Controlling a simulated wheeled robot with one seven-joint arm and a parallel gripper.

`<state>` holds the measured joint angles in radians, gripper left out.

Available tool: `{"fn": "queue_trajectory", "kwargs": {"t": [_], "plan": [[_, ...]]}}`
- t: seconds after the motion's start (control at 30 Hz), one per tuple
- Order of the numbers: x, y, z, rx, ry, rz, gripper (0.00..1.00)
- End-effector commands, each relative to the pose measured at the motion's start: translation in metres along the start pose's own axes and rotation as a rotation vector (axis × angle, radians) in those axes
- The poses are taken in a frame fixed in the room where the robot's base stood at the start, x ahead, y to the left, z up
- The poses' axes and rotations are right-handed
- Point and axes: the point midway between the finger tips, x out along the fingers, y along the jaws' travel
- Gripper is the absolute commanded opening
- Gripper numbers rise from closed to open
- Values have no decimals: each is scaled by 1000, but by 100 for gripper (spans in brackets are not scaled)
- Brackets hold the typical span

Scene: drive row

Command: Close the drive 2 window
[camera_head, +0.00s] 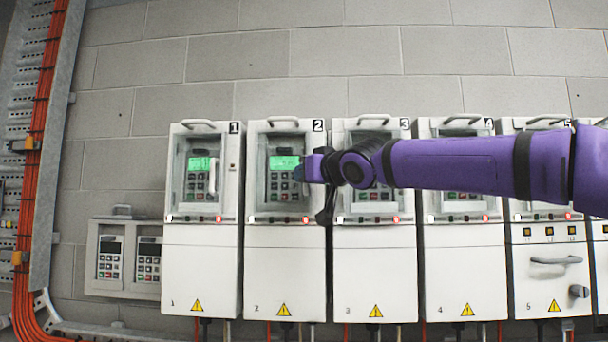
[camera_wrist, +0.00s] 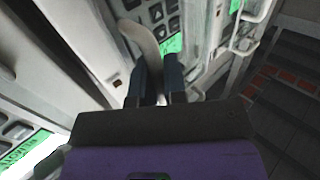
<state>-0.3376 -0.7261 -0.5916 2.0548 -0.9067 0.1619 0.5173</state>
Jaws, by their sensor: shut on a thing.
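The drive 2 cabinet (camera_head: 285,270) is the second tall white unit from the left of the row, marked 2. Its recessed panel has a lit green display (camera_head: 283,163) and a keypad (camera_head: 283,186). My gripper (camera_head: 303,172) is at the right side of this panel and covers part of it. In the wrist view its two dark fingers (camera_wrist: 158,84) are shut on a pale curved handle (camera_wrist: 147,47), which fits the drive 2 window handle. The window pane itself is hard to make out, and I cannot tell how far it stands open.
Drive 1 (camera_head: 203,270) stands to the left, with a vertical window handle (camera_head: 212,176). Drive 3 (camera_head: 375,275) and drive 4 (camera_head: 464,275) stand close on the right, behind my purple arm. A low keypad box (camera_head: 122,258) and orange cables (camera_head: 35,150) are at far left.

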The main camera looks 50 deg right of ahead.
Motion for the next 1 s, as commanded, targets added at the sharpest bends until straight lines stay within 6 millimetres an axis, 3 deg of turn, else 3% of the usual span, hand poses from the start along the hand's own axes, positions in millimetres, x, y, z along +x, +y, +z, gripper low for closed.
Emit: {"fn": "queue_trajectory", "kwargs": {"t": [0.37,0.4,0.43,0.77,1.0], "plan": [[0,2,-1,1,1,2,0],[0,2,-1,1,1,2,19],[0,2,-1,1,1,2,22],[-1,2,0,1,1,2,22],[-24,2,-1,2,4,1,22]]}}
